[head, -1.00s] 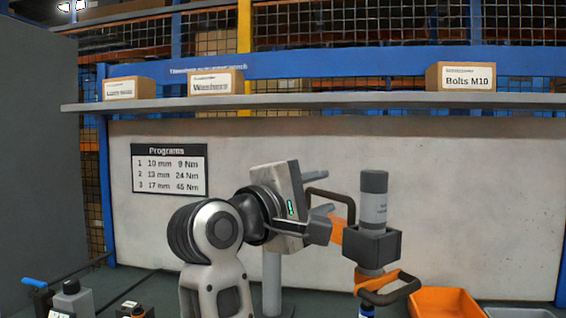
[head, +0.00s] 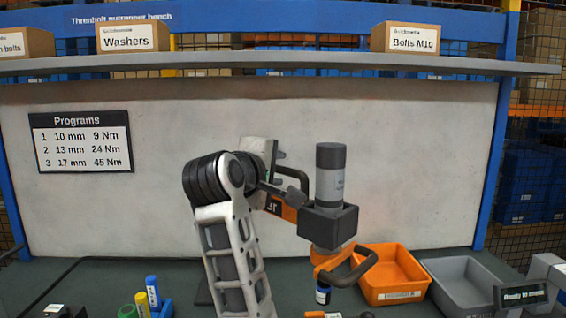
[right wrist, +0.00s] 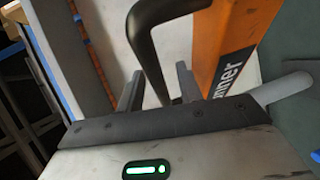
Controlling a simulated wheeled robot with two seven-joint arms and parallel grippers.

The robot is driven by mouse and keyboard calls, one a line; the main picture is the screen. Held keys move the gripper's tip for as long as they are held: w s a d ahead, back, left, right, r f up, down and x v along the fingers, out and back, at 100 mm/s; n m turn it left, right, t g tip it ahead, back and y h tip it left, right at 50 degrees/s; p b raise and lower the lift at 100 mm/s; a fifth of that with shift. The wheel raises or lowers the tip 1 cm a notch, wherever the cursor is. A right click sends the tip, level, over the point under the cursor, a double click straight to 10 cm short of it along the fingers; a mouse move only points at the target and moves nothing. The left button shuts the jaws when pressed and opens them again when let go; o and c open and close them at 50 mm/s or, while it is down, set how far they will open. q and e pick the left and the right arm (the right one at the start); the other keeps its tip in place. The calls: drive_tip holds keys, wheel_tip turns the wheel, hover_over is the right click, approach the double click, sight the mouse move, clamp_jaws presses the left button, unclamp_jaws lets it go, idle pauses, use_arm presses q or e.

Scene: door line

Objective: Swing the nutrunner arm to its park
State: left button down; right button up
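The nutrunner (head: 329,180) stands upright in the head view, a grey motor in a dark block. Its orange arm (head: 283,208) runs left behind my right gripper and shows in the right wrist view (right wrist: 232,40). A dark handle loop (head: 297,172) rises beside the motor; another loop (head: 350,270) sits lower. My right gripper (head: 290,193) is at the upper handle. In the right wrist view its two fingers (right wrist: 158,90) are apart, with the dark handle (right wrist: 150,45) between them and gaps showing. Contact cannot be told. My left gripper is not in view.
An orange bin (head: 392,275) and a grey bin (head: 465,285) stand right of the nutrunner. A small dark bottle-like piece (head: 323,293) is below it. Coloured cylinders (head: 152,291) stand at the lower left. A shelf (head: 270,62) with boxes runs above the pale back panel.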

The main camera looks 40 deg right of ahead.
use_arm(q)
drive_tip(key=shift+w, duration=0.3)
use_arm(e)
drive_tip(key=shift+x, duration=0.9)
drive_tip(key=shift+c, duration=0.4)
